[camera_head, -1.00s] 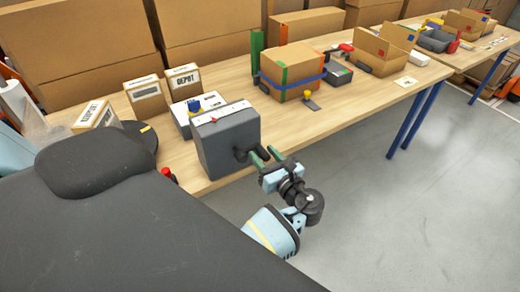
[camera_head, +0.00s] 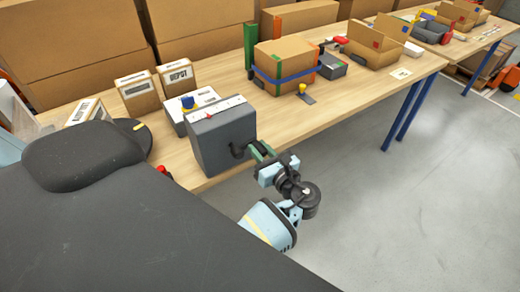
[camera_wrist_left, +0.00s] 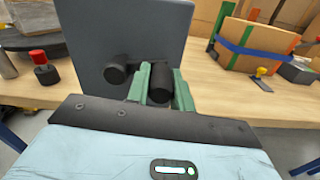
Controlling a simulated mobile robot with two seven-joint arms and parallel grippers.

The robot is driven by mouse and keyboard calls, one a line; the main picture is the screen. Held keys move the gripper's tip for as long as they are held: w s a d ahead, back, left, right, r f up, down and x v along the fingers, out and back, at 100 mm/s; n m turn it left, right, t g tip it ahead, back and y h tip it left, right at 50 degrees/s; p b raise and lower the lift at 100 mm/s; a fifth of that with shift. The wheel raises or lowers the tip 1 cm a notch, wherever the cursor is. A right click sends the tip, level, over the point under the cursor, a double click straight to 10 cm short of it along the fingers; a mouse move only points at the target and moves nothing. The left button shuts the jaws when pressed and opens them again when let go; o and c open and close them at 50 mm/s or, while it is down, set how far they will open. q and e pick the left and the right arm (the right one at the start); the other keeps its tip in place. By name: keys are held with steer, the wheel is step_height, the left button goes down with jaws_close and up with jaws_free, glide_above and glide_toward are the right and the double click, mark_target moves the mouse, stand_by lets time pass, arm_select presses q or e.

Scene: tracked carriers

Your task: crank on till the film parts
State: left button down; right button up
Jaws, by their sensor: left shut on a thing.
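A grey box (camera_head: 222,143) with a crank on its front stands at the near edge of the table. Its top carries a white strip with a red pointer (camera_head: 209,115). My left gripper (camera_head: 262,149) is at the crank, its green fingers shut on the dark crank handle (camera_wrist_left: 160,86). In the wrist view the left gripper (camera_wrist_left: 160,90) has one finger on each side of the handle, and the crank hub (camera_wrist_left: 116,73) lies to the left. I cannot make out a film at the box. My right gripper is not in view.
A white carton with a blue piece (camera_head: 188,103) stands right behind the box. A cardboard box with blue and green straps (camera_head: 286,66) stands farther right. Bare tabletop lies between, and open floor to the right.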

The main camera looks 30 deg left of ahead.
arm_select(q)
steer(key=shift+a+r+n+p, duration=0.1)
steer(key=shift+r+n+p, duration=0.65)
steer(key=shift+n, duration=0.45)
steer(key=shift+s+r+n, duration=0.25)
steer(key=shift+r+n, duration=0.2)
steer(key=shift+n, duration=0.45)
steer(key=shift+s+a+n, duration=0.1)
steer(key=shift+n, duration=0.3)
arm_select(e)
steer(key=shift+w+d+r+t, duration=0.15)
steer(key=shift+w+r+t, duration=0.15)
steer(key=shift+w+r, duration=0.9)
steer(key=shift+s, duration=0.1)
arm_select(q)
steer(key=c, duration=1.2)
jaws_free()
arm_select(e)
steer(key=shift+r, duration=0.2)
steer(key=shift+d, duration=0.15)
